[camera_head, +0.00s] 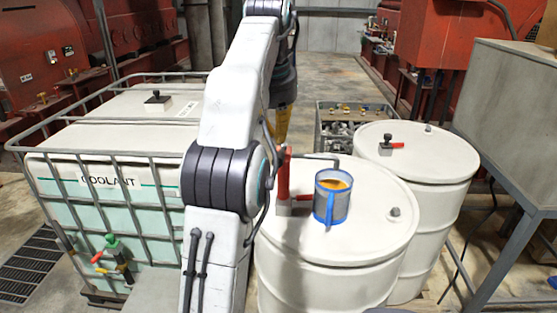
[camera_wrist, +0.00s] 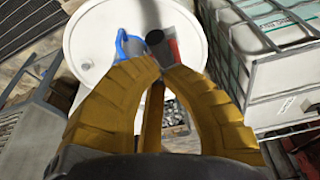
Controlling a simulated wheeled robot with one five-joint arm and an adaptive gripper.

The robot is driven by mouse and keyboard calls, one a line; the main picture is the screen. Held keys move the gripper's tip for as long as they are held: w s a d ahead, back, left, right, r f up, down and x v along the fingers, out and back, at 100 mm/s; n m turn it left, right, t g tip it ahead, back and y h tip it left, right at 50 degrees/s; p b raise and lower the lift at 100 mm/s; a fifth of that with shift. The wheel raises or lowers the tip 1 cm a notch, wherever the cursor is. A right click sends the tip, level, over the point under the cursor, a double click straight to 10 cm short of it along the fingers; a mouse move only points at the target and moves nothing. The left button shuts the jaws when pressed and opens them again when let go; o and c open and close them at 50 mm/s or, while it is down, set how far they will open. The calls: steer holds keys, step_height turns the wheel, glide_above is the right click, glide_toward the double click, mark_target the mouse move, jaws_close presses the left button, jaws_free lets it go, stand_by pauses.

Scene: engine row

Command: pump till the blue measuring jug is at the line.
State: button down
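The blue measuring jug (camera_head: 324,211) stands on top of a white drum (camera_head: 360,244), with orange-brown liquid in it. Its level against a line cannot be read. A red hand pump (camera_head: 284,176) rises from the drum left of the jug, and its grey spout (camera_head: 318,157) reaches toward the jug. In the wrist view the jug (camera_wrist: 124,46) is beside the grey, red and black pump (camera_wrist: 166,44). My yellow gripper (camera_wrist: 163,71) is near the pump, its fingertips almost together with nothing visible between them.
A caged coolant tank (camera_head: 105,195) stands left of my arm. A second white drum (camera_head: 425,165) is behind and right, with a crate of parts (camera_head: 345,130) behind the drums. A grey metal stand (camera_head: 520,120) is at the right. Open floor lies beyond.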

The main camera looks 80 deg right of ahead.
mark_target(278, 156)
steer(key=shift+x, duration=3.15)
steer(key=shift+a, duration=0.15)
steer(key=shift+w+a+r+b, duration=0.1)
steer(key=shift+a+r+b, duration=0.15)
steer(key=shift+a, duration=0.5)
steer(key=shift+a+r+b, duration=0.1)
steer(key=shift+a+r, duration=0.15)
steer(key=shift+a, duration=0.45)
steer(key=shift+d, duration=0.1)
steer(key=v, duration=0.7)
steer(key=shift+r, duration=0.15)
